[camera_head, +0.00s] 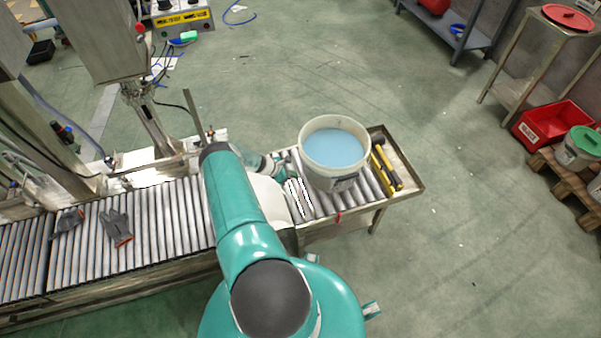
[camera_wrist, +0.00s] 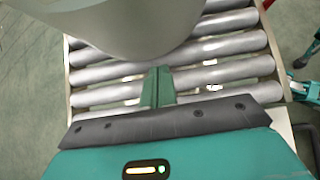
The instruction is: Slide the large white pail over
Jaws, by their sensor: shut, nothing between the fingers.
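The large white pail (camera_head: 325,177) stands upright on the roller conveyor (camera_head: 175,215), near its right end, with light blue contents showing inside. In the wrist view its pale wall (camera_wrist: 110,28) fills the upper left and its whole rim does not show. My gripper (camera_wrist: 157,82) is shut and empty, low over the rollers with its green fingers pointing toward the pail. The fingertips are close to the pail wall; I cannot tell if they touch. In the head view the gripper is to the left of the pail, partly hidden by my arm.
A yellow and black tool (camera_head: 386,168) lies right of the pail, by the conveyor's end frame (camera_head: 408,165). Grey gloves (camera_head: 117,228) lie on the rollers at left. A red crate (camera_head: 553,127) is far right. Rollers between the gloves and my arm are clear.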

